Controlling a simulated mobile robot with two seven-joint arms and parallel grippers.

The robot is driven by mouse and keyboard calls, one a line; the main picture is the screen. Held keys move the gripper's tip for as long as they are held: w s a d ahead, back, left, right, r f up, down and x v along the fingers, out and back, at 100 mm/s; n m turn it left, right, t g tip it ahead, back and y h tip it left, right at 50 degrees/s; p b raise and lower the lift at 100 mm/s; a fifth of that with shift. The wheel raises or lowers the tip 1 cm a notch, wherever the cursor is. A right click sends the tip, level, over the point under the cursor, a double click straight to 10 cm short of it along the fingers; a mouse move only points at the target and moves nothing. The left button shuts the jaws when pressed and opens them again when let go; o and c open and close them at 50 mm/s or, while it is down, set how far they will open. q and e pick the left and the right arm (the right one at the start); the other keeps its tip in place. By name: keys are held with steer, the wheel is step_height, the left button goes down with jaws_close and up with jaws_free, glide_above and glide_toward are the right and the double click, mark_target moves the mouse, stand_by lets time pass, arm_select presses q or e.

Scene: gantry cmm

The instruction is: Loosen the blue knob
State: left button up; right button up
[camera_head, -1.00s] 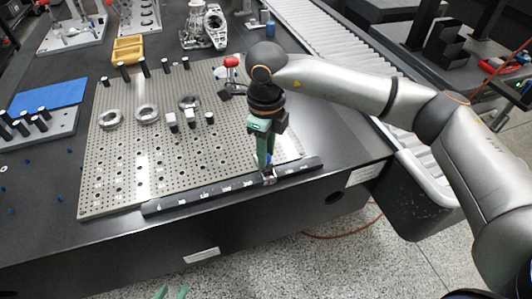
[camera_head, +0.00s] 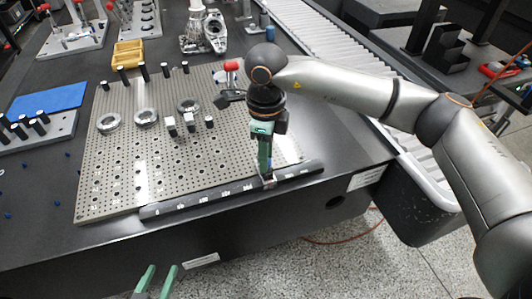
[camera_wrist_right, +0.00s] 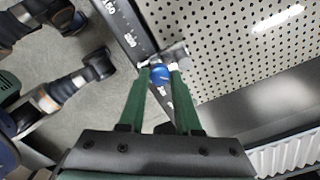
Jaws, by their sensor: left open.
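The blue knob (camera_wrist_right: 160,75) is on a small metal clamp at the black scale rail (camera_wrist_right: 124,30). My right gripper (camera_wrist_right: 159,68) is over it, with one green finger on each side of the knob. I cannot tell whether the fingers press on it. In the head view, my right gripper (camera_head: 265,180) points down at the clamp on the rail (camera_head: 225,190), and its fingers hide the knob. My left gripper (camera_head: 158,270) is open and empty at the bottom edge of the head view, in front of the table.
The perforated plate (camera_head: 150,180) behind the rail carries metal rings (camera_head: 146,116), black posts and a red-topped clamp (camera_head: 231,66). A yellow tray (camera_head: 128,54) and blue pad (camera_head: 48,99) lie farther back. A roller conveyor (camera_head: 330,45) runs to the right.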

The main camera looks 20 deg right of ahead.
steer(key=o, duration=0.4)
steer(key=shift+o, duration=0.2)
steer(key=shift+r, duration=0.3)
step_height(320, 180, up, 7)
steer(key=shift+f+p, duration=0.2)
steer(key=shift+p, duration=0.4)
arm_select(q)
steer(key=shift+s+d+f+n+g+p, duration=0.15)
steer(key=shift+s+f+g, duration=0.55)
steer(key=shift+s+f, duration=0.35)
steer(key=shift+s+d+f+n+g+p, duration=0.15)
steer(key=shift+s+f+g, duration=0.55)
steer(key=shift+s+f, duration=0.35)
arm_select(e)
steer(key=shift+r, duration=2.65)
arm_select(q)
steer(key=shift+w, duration=0.1)
